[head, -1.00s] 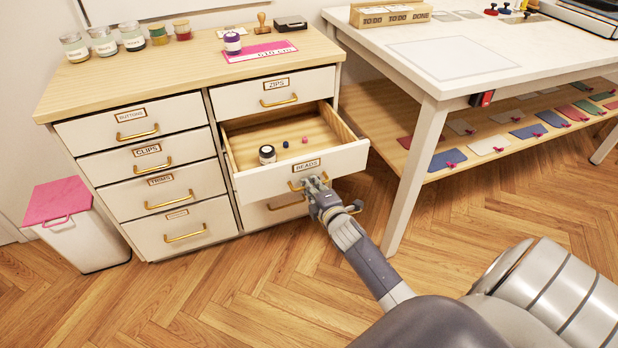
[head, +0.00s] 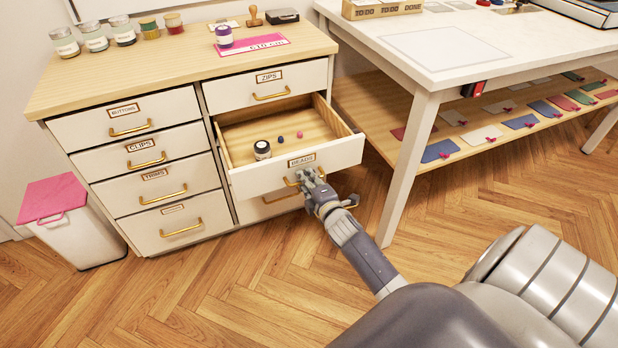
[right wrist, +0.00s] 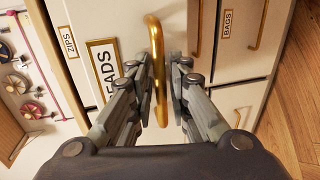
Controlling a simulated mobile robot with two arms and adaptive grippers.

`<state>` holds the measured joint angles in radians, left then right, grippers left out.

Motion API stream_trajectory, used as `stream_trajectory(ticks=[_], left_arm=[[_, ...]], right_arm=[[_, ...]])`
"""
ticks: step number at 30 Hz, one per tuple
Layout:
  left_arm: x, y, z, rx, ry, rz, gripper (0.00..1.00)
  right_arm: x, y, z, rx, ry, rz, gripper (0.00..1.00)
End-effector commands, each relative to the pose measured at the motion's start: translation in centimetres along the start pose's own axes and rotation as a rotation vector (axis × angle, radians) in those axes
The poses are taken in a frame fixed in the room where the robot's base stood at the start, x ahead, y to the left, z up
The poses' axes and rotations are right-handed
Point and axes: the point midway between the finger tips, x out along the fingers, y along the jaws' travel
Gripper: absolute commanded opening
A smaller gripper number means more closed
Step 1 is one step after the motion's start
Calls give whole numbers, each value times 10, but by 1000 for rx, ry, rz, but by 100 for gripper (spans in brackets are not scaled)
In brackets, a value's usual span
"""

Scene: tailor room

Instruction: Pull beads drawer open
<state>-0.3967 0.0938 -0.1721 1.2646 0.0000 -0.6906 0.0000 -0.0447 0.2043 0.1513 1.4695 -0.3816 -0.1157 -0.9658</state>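The beads drawer (head: 335,157) stands pulled out from the white cabinet, its wooden inside showing. A dark-lidded jar (head: 262,150), a blue bead (head: 281,138) and a pink bead (head: 300,134) lie in it. Its brass handle (right wrist: 157,75) shows in the right wrist view. It lies between the two fingers of my right gripper (right wrist: 166,75), with fingers close on both sides. I cannot tell whether they press on it. In the head view my right gripper (head: 312,183) is at the drawer front, below the BEADS label (head: 301,160). My left gripper is not in view.
The zips drawer (head: 268,85) above is shut, as are the left-column drawers (head: 130,121). A white table (head: 440,60) with a low shelf stands close on the right. A pink-lidded bin (head: 62,215) stands at left. The wooden floor in front is clear.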

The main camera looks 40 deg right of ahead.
Motion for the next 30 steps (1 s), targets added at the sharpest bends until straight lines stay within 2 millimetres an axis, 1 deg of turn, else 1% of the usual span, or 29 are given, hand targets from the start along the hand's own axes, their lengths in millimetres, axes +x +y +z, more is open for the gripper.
stream_trajectory(ticks=[4,8,15,21,25,30], left_arm=[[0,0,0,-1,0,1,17],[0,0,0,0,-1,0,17],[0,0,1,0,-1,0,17],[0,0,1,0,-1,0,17],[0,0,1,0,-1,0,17],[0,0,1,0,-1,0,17]], right_arm=[[-9,-1,0,-1,0,-1,17],[-27,-1,0,-1,0,-2,17],[-75,-1,0,-1,0,-3,17],[-105,-1,0,0,-1,-2,17],[-116,-1,0,0,-1,-1,17],[-120,0,0,0,0,0,17]])
